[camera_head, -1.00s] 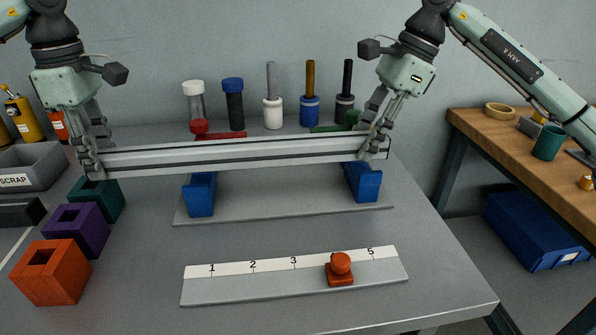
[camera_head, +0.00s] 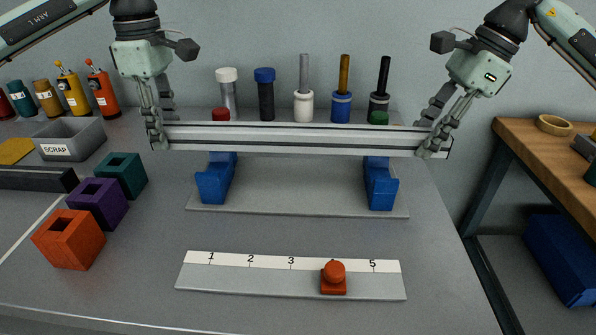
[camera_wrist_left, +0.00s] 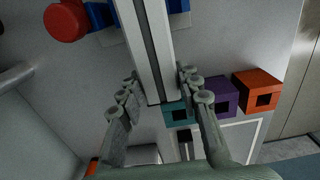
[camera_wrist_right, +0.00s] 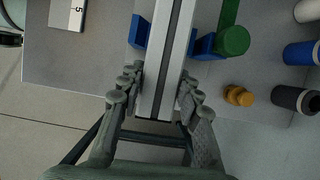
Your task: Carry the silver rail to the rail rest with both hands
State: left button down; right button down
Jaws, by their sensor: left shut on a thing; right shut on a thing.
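The silver rail (camera_head: 300,138) is held level across the head view, above and behind the rail rest. My left gripper (camera_head: 158,140) is shut on its left end, and my right gripper (camera_head: 434,146) is shut on its right end. The rail also runs between the fingers in the left wrist view (camera_wrist_left: 152,50) and the right wrist view (camera_wrist_right: 170,60). The rail rest is a grey plate (camera_head: 300,200) with a blue cradle at the left (camera_head: 214,182) and another at the right (camera_head: 380,188). Both cradles look empty, and the rail is apart from them.
A numbered strip (camera_head: 250,282) with a red knobbed piece (camera_head: 333,278) lies in front. Orange (camera_head: 70,240), purple (camera_head: 98,202) and teal (camera_head: 123,175) blocks and a scrap bin (camera_head: 70,138) stand left. Several upright tools stand behind the rail. A wooden bench (camera_head: 530,150) is at right.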

pick_arm(q)
jog(key=shift+f, duration=0.1)
